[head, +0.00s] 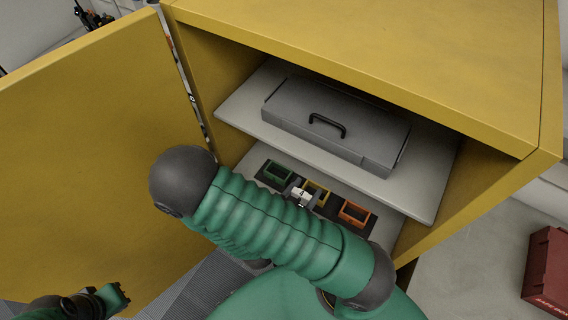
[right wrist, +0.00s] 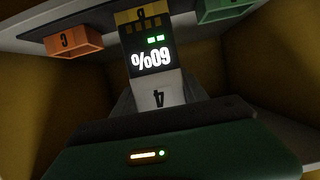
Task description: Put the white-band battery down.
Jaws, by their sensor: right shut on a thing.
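The white-band battery (right wrist: 160,92) is in my right gripper (right wrist: 155,112). In the right wrist view, its pale end bears an upside-down 4, and a dark face beyond it shows a lit 60% and green bars. It lines up with the yellow bay (right wrist: 131,17); I cannot tell whether it touches the bay. In the head view, a small white part (head: 300,196) shows by the yellow bay (head: 317,194), while my green right arm hides most of the hand. My left gripper (head: 118,297) is at the lower left, away from the cabinet; its jaw gap is unclear.
The yellow cabinet (head: 400,50) has its door (head: 80,150) open at left. A grey case (head: 335,125) lies on the upper shelf (head: 245,112), close above the bays. A green bay (head: 277,173) and an orange bay (head: 355,213) flank the yellow one. A red box (head: 548,270) stands right.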

